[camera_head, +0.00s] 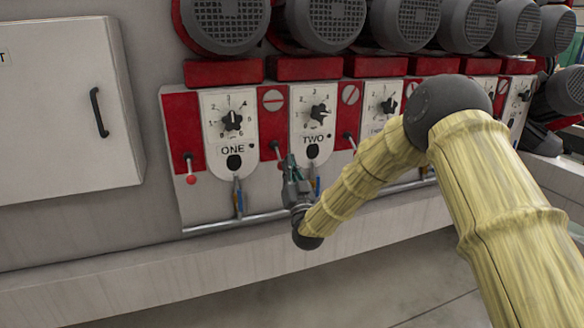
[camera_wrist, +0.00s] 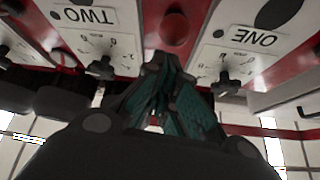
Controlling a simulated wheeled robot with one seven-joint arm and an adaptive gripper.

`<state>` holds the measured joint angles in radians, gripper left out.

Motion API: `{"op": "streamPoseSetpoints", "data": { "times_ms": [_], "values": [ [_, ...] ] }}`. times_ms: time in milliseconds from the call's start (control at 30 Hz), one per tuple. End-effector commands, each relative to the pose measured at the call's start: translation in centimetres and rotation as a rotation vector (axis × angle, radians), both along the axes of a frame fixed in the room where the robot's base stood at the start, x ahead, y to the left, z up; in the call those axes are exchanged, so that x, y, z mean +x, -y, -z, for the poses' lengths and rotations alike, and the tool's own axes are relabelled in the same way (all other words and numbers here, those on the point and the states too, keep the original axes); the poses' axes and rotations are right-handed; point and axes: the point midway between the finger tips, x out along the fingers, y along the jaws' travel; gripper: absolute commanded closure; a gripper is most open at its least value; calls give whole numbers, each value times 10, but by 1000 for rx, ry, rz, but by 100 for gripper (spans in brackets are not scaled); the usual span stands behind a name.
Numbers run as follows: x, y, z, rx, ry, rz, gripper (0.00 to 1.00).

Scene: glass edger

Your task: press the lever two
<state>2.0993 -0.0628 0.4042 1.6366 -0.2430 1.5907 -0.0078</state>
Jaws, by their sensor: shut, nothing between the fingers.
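The panel marked TWO (camera_head: 312,140) is right of the panel marked ONE (camera_head: 233,150) in the head view. A lever (camera_head: 275,146) stands on the red strip between them, left of TWO; its lower end is hidden behind my gripper (camera_head: 291,165). In the wrist view, which is upside down, the lever's red ball (camera_wrist: 173,26) shows between the TWO plate (camera_wrist: 90,16) and the ONE plate (camera_wrist: 254,38). My gripper (camera_wrist: 160,66) is shut and empty, its fingertips close to the ball. I cannot tell whether they touch.
Another red-balled lever (camera_head: 190,177) is left of ONE, and one (camera_head: 350,141) is right of TWO. Black dials (camera_head: 233,120) and motors (camera_head: 330,20) are above. A metal pipe (camera_head: 225,226) and thin hoses (camera_head: 238,200) run below. A grey cabinet (camera_head: 65,120) is at left.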

Motion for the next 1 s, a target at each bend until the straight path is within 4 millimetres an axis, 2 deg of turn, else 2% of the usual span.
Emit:
{"op": "streamPoseSetpoints", "data": {
  "times_ms": [100, 400, 1000],
  "values": [
    [2, -1, 12, 0, 0, 0, 100],
    [5, -3, 24, -2, -4, -1, 100],
    [5, -6, 28, -4, -9, -5, 100]
  ]
}}
